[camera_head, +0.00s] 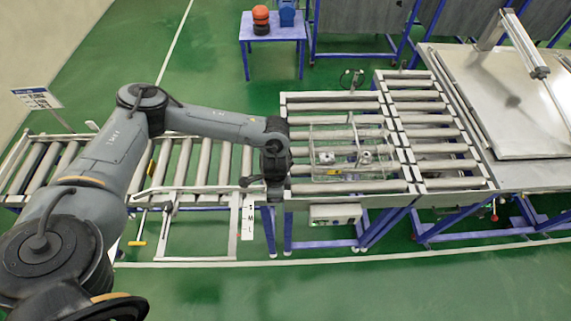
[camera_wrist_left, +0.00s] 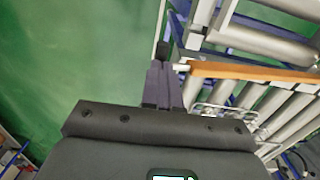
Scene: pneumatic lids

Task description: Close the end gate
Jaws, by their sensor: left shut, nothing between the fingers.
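In the wrist view, an orange-edged bar (camera_wrist_left: 250,72) runs along the end of a roller section; it looks like the end gate, but I cannot tell how far it is open or shut. My left gripper (camera_wrist_left: 163,72) is shut and empty, its fingers close beside the bar's near end; I cannot tell whether they touch. In the head view my left gripper (camera_head: 248,182) is at the front of the gap between the left and middle roller conveyors, and my wrist hides much of that joint. My right gripper is not in view.
A clear wire-like basket (camera_head: 348,152) with small metal parts sits on the middle rollers (camera_head: 340,107). A metal table (camera_head: 500,100) stands at the right. A blue side table (camera_head: 272,33) is at the back. Green floor is clear in front.

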